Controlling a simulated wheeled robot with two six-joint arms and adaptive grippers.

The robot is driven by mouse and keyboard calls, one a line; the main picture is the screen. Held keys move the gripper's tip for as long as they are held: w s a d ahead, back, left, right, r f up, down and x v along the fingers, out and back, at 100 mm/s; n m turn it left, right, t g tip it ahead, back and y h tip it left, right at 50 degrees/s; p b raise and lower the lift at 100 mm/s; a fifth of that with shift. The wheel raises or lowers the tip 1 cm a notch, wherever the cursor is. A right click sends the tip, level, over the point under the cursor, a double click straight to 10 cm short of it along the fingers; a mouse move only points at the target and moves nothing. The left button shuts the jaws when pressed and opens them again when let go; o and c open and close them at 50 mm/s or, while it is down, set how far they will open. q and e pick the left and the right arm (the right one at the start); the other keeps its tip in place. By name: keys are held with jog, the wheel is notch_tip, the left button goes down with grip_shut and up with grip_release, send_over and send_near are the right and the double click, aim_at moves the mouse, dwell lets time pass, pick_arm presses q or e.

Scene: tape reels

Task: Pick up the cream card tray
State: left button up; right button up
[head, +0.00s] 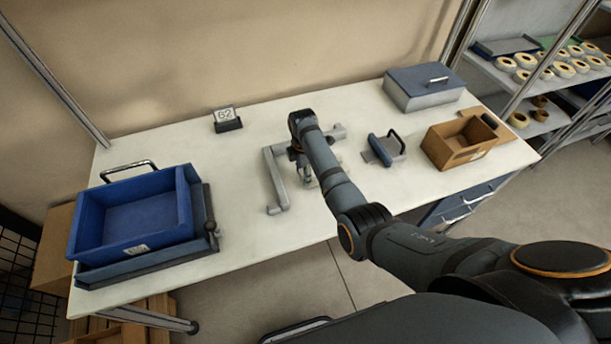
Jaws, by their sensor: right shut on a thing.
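My right arm reaches across the table from the lower right. Its gripper (307,180) is low over the middle of the table, beside a pale grey angled bar (277,182). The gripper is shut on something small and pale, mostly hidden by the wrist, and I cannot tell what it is. I cannot clearly make out a cream card tray. A tan open box (451,157) stands at the table's right end, apart from the gripper. My left gripper is not in view.
The pale table (240,240) holds a blue bin (147,237) at left, a number 62 sign (228,119) at the back, a grey-blue lidded box (424,95) at back right and a handled blue tool (383,150). Shelves with tape reels (563,70) stand right.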

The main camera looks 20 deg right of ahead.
jog(key=s+d+r+p, duration=0.2)
jog(key=s+r+p, duration=0.2)
jog(key=s+r, duration=0.6)
jog(key=s, duration=0.4)
jog(key=shift+r, duration=0.4)
jog(key=shift+w, duration=0.1)
